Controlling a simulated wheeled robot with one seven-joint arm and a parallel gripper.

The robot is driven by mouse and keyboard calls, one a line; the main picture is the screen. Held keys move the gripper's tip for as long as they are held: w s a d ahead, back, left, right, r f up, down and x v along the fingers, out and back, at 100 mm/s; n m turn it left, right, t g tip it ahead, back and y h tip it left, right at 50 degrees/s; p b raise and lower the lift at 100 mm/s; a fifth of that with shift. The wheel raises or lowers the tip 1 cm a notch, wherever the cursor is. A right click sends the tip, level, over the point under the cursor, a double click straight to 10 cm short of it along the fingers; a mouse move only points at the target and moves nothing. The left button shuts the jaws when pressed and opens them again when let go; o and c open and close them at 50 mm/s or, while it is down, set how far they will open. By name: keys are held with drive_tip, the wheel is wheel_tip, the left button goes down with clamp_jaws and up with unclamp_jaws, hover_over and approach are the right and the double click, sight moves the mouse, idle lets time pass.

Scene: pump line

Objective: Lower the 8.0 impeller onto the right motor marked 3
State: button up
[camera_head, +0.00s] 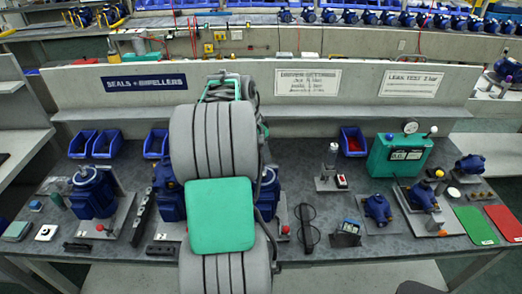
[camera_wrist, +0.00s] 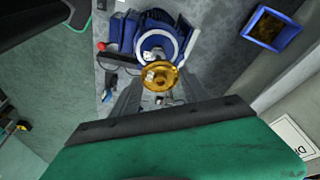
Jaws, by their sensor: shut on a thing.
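My gripper (camera_wrist: 158,88) is shut on a gold-coloured impeller (camera_wrist: 172,80) in the wrist view. The impeller has a small pale tag that is too small to read. Just beyond it is a blue motor (camera_wrist: 125,30) with a white ring-shaped face (camera_wrist: 145,42). The impeller overlaps the near edge of that face and is off its centre; whether they touch I cannot tell. In the head view my arm hides the gripper and impeller. A blue motor (camera_head: 269,190) shows partly at the arm's right side. I cannot read a number on it.
A red knob (camera_wrist: 101,46) stands beside the motor. A blue bin (camera_wrist: 250,24) is at the upper right. In the head view, two other motors (camera_head: 92,196) (camera_head: 166,200) stand to the left, and a green test box (camera_head: 398,157) stands to the right.

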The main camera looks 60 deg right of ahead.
sight(261, 171)
drive_tip(key=shift+f+b, duration=1.7)
drive_tip(key=shift+f, duration=0.95)
drive_tip(key=shift+f+b, duration=0.25)
drive_tip(key=shift+b, duration=0.1)
drive_tip(key=o, duration=1.5)
drive_tip(key=shift+c, duration=0.2)
drive_tip(key=shift+o, duration=0.4)
drive_tip(key=o, duration=0.4)
wheel_tip(261, 171, up, 9)
drive_tip(key=p, duration=0.6)
drive_tip(key=shift+p, duration=0.3)
